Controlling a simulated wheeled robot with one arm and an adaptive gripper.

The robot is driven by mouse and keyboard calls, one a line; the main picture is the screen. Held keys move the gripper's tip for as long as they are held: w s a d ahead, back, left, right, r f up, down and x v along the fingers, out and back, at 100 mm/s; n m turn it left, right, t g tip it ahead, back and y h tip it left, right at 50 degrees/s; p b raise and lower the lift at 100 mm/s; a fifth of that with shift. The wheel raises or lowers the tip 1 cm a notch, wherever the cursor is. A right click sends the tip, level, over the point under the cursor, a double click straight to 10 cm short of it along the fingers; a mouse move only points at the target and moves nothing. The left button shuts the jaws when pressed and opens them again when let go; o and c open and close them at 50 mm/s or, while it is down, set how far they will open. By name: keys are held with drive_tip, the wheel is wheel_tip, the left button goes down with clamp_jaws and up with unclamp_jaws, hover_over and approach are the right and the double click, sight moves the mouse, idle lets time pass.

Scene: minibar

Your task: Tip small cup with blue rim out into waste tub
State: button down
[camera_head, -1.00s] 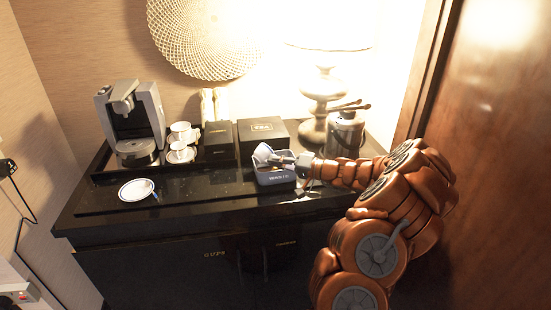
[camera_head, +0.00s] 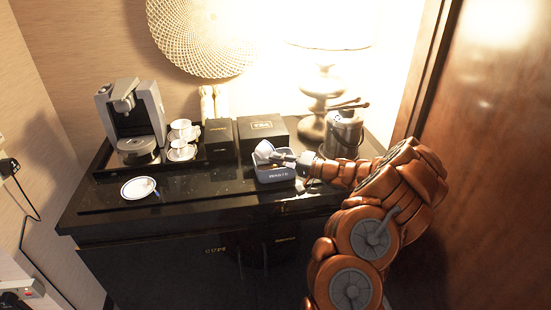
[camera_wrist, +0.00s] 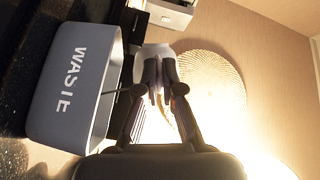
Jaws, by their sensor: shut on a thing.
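The small white cup (camera_head: 264,148) is held in my gripper (camera_head: 284,157), above the back left of the waste tub. It looks tilted. In the wrist view the cup (camera_wrist: 154,52) sits at the fingertips of my gripper (camera_wrist: 163,78), which is shut on it. Its blue rim and its inside are not clear there. The grey waste tub (camera_head: 275,176), lettered WASTE, stands on the dark counter with its open top up. In the wrist view the tub (camera_wrist: 70,85) is at the left, beside the fingers. I cannot tell whether anything is left in the cup.
A blue-rimmed saucer (camera_head: 138,188) lies on the counter (camera_head: 210,197) at the left. A coffee machine (camera_head: 130,120) and white cups (camera_head: 181,130) stand behind it. Dark boxes (camera_head: 264,129) are behind the tub. An ice bucket (camera_head: 343,135) and lamp (camera_head: 322,95) are close at right.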

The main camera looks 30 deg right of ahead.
drive_tip(key=shift+d+r+m, duration=0.1)
drive_tip(key=shift+d+m, duration=0.2)
drive_tip(key=shift+d, duration=0.1)
drive_tip(key=a+n+b, duration=0.1)
drive_tip(key=b, duration=0.1)
drive_tip(key=f+n+b, duration=0.1)
drive_tip(key=b, duration=0.1)
drive_tip(key=shift+w+a, duration=0.2)
drive_tip(key=shift+a, duration=0.15)
drive_tip(key=shift+a+r+b, duration=0.1)
drive_tip(key=shift+r+b, duration=0.1)
drive_tip(key=shift+b, duration=0.15)
drive_tip(key=shift+a+f+n+g+h+b, duration=0.1)
drive_tip(key=shift+n+g+h+b, duration=0.25)
drive_tip(key=shift+b, duration=0.85)
drive_tip(key=shift+b, duration=0.3)
drive_tip(key=n+b, duration=0.1)
drive_tip(key=b, duration=0.1)
drive_tip(key=shift+a+r+h+b, duration=0.25)
drive_tip(key=shift+b, duration=0.15)
drive_tip(key=shift+f+n+g+b, duration=0.25)
drive_tip(key=shift+n+b, duration=0.1)
drive_tip(key=shift+b, duration=0.75)
